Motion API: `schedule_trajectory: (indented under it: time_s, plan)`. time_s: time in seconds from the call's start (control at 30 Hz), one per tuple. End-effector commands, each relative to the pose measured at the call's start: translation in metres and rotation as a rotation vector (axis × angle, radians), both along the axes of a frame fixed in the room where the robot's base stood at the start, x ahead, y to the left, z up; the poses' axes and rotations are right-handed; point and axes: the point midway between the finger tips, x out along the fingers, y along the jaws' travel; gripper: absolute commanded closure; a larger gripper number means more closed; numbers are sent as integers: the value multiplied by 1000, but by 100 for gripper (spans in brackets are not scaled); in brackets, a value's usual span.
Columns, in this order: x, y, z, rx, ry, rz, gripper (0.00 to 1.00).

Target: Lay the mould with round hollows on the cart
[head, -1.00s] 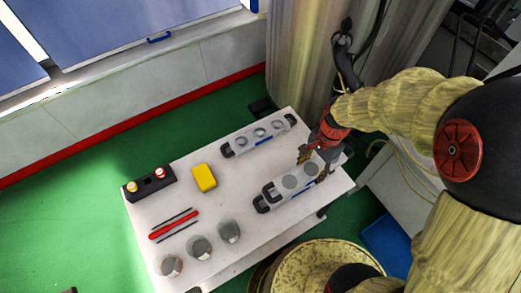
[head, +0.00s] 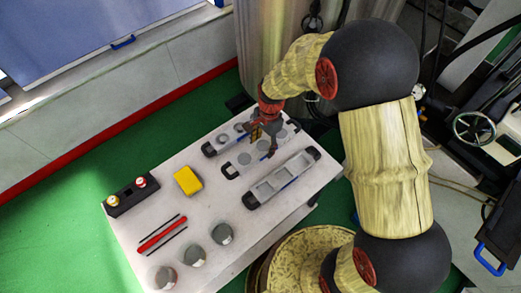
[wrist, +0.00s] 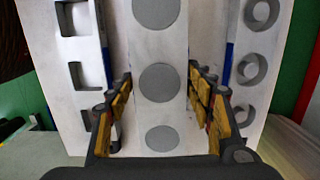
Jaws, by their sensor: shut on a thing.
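The mould with round hollows (head: 243,159) is a pale bar with several grey discs, and it also shows in the wrist view (wrist: 160,50). My gripper (head: 264,144) is shut across it, one finger row on each long side in the wrist view (wrist: 160,100). It lies lengthwise between the two other moulds, over the white cart (head: 215,185). I cannot tell whether its underside touches the cart top. My gripper and wrist hide part of its far end in the head view.
A mould with ring hollows (wrist: 248,70) is close on one side and a mould with square hollows (head: 282,180) on the other. A yellow block (head: 187,181), red tool (head: 162,234), cups (head: 194,255) and a dark holder (head: 126,197) occupy the cart's left part.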

Motion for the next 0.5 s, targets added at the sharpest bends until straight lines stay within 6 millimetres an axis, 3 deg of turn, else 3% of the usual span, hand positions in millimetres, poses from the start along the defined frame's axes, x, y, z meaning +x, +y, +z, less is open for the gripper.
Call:
schedule_trajectory:
  time_s: [0.27, 0.5]
  plan:
    - [8, 7, -10, 1, -3, 1, 100]
    - [11, 10, -40, 1, -1, 0, 100]
